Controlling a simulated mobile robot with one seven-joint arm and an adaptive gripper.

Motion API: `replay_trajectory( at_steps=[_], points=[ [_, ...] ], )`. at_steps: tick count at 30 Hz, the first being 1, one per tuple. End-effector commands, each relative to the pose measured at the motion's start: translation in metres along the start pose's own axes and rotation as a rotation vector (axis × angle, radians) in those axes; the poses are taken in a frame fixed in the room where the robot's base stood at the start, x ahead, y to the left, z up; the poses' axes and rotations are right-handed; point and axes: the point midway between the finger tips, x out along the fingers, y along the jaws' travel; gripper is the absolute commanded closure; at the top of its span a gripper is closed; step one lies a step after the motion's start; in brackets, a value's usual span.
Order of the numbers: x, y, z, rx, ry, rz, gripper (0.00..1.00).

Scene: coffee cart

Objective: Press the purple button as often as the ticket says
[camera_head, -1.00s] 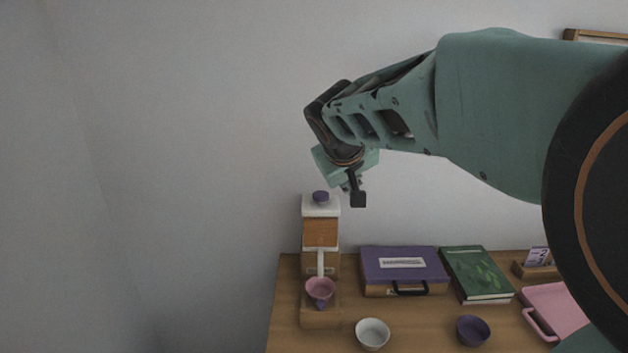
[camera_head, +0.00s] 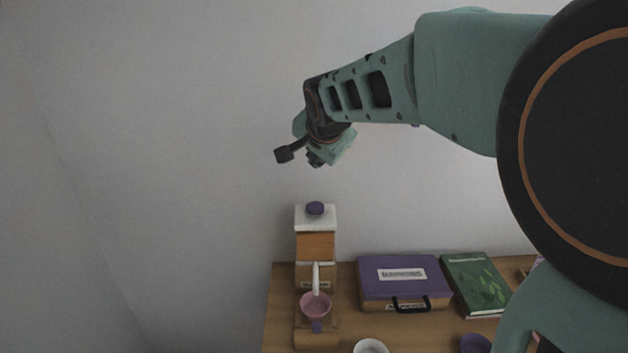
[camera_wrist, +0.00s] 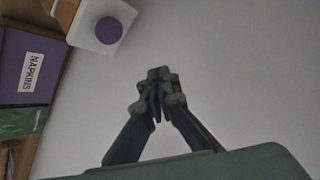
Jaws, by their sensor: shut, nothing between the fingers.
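The purple button (camera_head: 315,208) is a round knob on the white top of the coffee machine (camera_head: 316,246). In the wrist view the button (camera_wrist: 109,30) is a purple disc at the upper left, on the machine's white top. My gripper (camera_wrist: 158,75) is shut and empty, its fingertips together. In the head view my gripper (camera_head: 316,161) is above the machine, clear of the button, with its fingers small and dark. The ticket's wooden stand (camera_head: 526,265) is mostly hidden behind my arm, and the ticket's writing cannot be read now.
A pink cup (camera_head: 316,304) is at the machine's front. A purple napkin box (camera_head: 402,274), also in the wrist view (camera_wrist: 30,66), stands to its right, then a green book (camera_head: 475,284). A white bowl (camera_head: 371,347) and a purple bowl (camera_head: 476,344) are in front. The wall behind is bare.

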Motion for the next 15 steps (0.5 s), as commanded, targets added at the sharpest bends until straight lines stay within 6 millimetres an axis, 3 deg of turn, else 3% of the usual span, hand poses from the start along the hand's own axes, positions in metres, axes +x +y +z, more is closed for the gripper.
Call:
replay_trajectory(
  at_steps=[8,15],
  points=[
    [0.003,0.003,0.002,-0.003,0.000,0.001,1.00],
    [0.017,0.013,0.013,-0.004,0.000,0.002,1.00]
  ],
)
